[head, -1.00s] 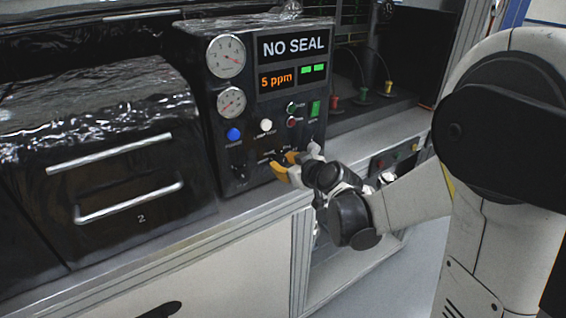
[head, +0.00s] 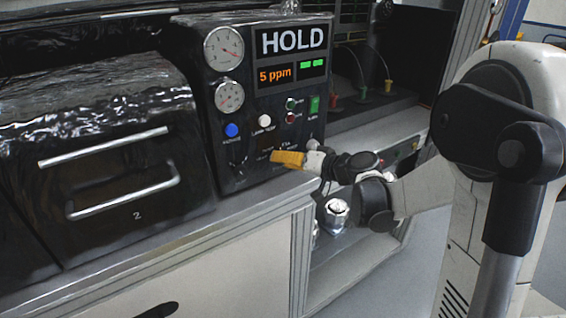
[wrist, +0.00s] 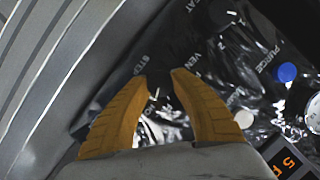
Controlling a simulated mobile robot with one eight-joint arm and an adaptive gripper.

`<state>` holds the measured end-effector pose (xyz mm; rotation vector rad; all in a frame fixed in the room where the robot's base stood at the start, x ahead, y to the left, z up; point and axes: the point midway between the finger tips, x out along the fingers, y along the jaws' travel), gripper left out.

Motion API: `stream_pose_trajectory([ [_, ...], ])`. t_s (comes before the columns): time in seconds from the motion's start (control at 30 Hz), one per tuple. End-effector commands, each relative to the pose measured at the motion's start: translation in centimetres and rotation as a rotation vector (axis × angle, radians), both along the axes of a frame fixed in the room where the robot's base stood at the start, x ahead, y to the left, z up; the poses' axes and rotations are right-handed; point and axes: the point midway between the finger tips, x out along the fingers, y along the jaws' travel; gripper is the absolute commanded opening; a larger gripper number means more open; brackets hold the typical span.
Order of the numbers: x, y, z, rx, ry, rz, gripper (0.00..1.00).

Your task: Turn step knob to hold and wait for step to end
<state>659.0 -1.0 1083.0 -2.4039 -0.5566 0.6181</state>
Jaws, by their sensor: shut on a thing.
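The control panel (head: 208,120) has a display (head: 292,41) reading HOLD, with "5 ppm" in orange (head: 275,76) and two green bars below it. My gripper (head: 275,158) is at the lower part of the panel front, with its yellow fingers turned sideways. In the wrist view, the two yellow fingertips (wrist: 162,77) close on the dark step knob (wrist: 172,58), beside lettering that reads STEP. The knob is hidden behind the fingers in the head view, and its pointer cannot be made out.
A blue button (head: 232,130) and a white button (head: 265,119) sit above my gripper, with a green switch (head: 314,104) to the right. Two gauges are at the panel's upper left. The ledge below is clear.

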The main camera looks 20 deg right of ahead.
Motion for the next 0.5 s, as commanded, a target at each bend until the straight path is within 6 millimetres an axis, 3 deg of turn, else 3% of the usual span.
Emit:
stream_pose_trajectory([
  [0.5, -0.04, 0.08, -0.1, 0.115, 0.039, 0.002, 0.0],
])
